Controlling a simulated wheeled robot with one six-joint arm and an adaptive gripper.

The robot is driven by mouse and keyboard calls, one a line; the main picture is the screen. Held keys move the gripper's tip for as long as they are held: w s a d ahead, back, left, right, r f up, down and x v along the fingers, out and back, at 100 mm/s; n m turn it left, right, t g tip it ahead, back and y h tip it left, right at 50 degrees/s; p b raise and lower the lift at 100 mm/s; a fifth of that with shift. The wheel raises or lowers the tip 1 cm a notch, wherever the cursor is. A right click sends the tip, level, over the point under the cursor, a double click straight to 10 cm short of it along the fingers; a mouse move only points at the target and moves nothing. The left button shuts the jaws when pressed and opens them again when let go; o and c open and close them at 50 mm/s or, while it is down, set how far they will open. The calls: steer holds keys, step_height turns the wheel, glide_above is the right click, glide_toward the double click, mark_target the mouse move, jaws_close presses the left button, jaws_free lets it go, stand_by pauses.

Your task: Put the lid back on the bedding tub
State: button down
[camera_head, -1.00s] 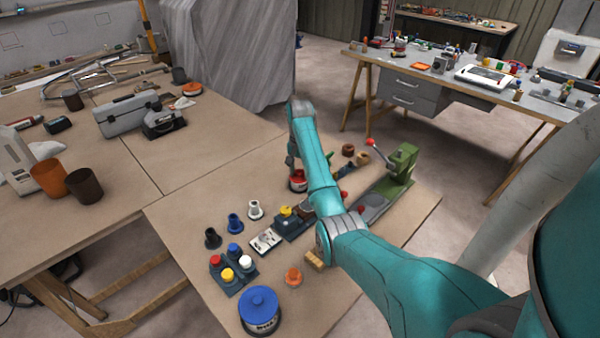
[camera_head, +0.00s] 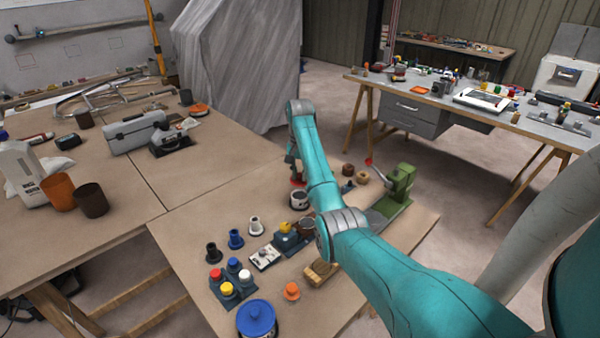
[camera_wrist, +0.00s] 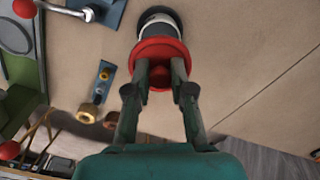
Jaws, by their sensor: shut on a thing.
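A red lid (camera_wrist: 148,51) is held by its knob between the fingers of my gripper (camera_wrist: 162,70) in the wrist view. In the head view the lid (camera_head: 297,183) shows just below my gripper (camera_head: 293,170), partly hidden by my arm. A small white tub with a dark open top (camera_head: 299,200) stands upright on the brown bench. In the wrist view the tub (camera_wrist: 158,14) lies beyond the lid, which covers part of it. The lid appears raised and off to one side of the tub. The tub's label is not readable.
A blue-lidded tub (camera_head: 257,317) stands at the bench's front edge. A green lever press (camera_head: 400,184) is right of the tub. An orange knobbed piece (camera_head: 291,291), a wooden block (camera_head: 320,273) and coloured-top pots lie nearer. Bare bench lies left of the tub.

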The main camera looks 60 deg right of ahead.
steer(key=shift+f, duration=2.8)
steer(key=shift+f, duration=0.15)
stand_by(0.3)
steer(key=shift+c, duration=2.2)
jaws_free()
steer(key=shift+r, duration=3.5)
jaws_close()
